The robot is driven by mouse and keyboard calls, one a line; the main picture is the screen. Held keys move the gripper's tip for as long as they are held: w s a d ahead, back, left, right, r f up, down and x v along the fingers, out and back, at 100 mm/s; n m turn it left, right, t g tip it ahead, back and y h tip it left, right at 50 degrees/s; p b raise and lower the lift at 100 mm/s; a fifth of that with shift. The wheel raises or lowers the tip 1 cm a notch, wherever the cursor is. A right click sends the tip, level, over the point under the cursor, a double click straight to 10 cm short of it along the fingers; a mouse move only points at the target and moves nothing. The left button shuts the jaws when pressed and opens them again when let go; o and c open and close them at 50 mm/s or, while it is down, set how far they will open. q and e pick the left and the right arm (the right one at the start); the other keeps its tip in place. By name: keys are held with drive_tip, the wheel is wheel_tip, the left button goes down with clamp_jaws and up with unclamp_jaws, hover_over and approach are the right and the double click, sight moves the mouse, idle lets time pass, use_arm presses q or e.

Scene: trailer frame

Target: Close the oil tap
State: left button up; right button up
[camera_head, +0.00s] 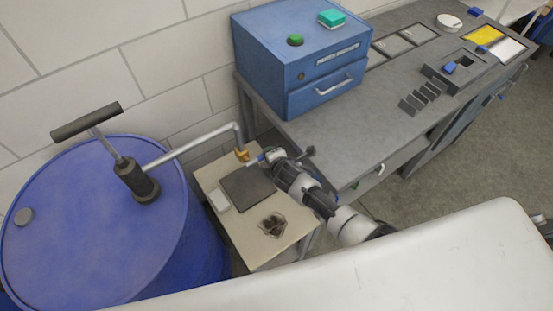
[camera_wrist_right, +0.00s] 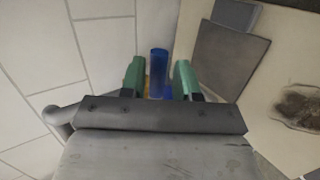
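The oil tap is a small brass-yellow fitting (camera_head: 242,155) at the end of a grey pipe that runs from the pump on a blue drum. Its blue handle (camera_wrist_right: 158,68) shows in the right wrist view between the two green fingers of my right gripper (camera_wrist_right: 159,78). A narrow gap shows on each side of the handle, so the fingers are open around it. In the head view my right gripper (camera_head: 266,157) is right at the tap, and its fingers are hard to make out. My left gripper is not in view.
A small beige table (camera_head: 257,250) below the tap carries a dark square plate (camera_head: 247,189), a small white item and a stained patch. The blue drum (camera_head: 80,240) stands left. A grey workbench (camera_head: 330,130) with a blue drawer box (camera_head: 305,60) is behind and right.

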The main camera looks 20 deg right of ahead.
drive_tip(key=v, duration=0.6)
drive_tip(key=shift+s, duration=0.15)
idle(0.3)
drive_tip(key=s+d+r+m+g, duration=0.2)
drive_tip(key=s+d+r+m, duration=0.15)
drive_tip(key=s+m, duration=0.4)
drive_tip(key=s+d+r+m+g+h, duration=0.1)
drive_tip(key=s+d+r+m+g, duration=0.3)
drive_tip(key=s, duration=0.7)
drive_tip(key=s+r+m+g, duration=0.1)
drive_tip(key=s+r+m, duration=0.4)
drive_tip(key=s+m, duration=0.3)
wheel_tip(320, 180, down, 33)
drive_tip(key=s+n+g+b, duration=0.1)
drive_tip(key=s+g+b, duration=0.1)
drive_tip(key=b, duration=0.3)
drive_tip(key=s+d+f+g+b, duration=0.1)
drive_tip(key=s+d+f+b, duration=0.2)
drive_tip(key=s+f, duration=1.3)
drive_tip(key=shift+f+h, duration=0.3)
drive_tip(key=shift+f, duration=0.4)
